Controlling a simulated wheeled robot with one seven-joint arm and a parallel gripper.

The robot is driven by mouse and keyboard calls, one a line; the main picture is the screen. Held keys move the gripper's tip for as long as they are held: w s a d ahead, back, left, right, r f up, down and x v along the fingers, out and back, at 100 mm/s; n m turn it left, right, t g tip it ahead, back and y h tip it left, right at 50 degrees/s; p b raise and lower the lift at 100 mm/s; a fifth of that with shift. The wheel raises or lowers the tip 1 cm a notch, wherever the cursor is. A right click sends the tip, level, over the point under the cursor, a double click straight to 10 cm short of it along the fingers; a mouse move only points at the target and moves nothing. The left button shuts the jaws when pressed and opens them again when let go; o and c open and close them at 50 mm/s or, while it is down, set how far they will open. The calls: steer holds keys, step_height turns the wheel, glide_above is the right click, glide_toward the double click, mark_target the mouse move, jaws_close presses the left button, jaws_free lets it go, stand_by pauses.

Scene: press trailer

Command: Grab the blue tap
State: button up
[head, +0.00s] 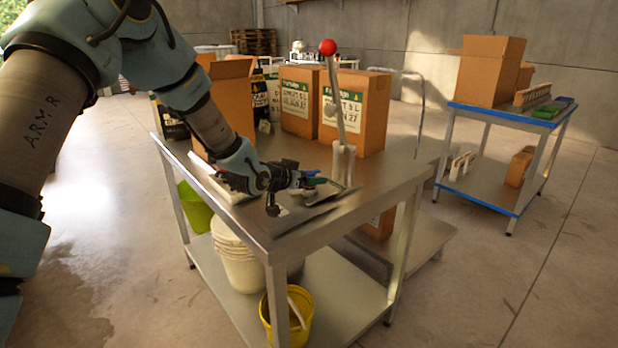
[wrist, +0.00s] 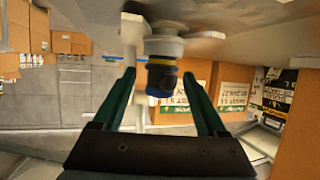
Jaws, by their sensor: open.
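The blue tap (wrist: 160,82) shows in the wrist view, a dark blue knob under a pale round collar (wrist: 164,47). My gripper (wrist: 158,76) is open, with one green finger on each side of the tap. Gaps show between the tap and both fingers, so it is not gripped. In the head view my gripper (head: 311,182) is low over the steel table (head: 289,222), beside the press with its upright lever (head: 338,105). The tap cannot be told apart from the fingers there.
The lever carries a red ball (head: 327,47). Cardboard boxes (head: 357,108) stand behind the press on the table. White buckets (head: 239,262) and a yellow bucket (head: 287,312) are below. A blue-edged table (head: 507,112) stands at the right, with open floor between.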

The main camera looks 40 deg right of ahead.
steer(key=shift+c, duration=0.4)
jaws_close()
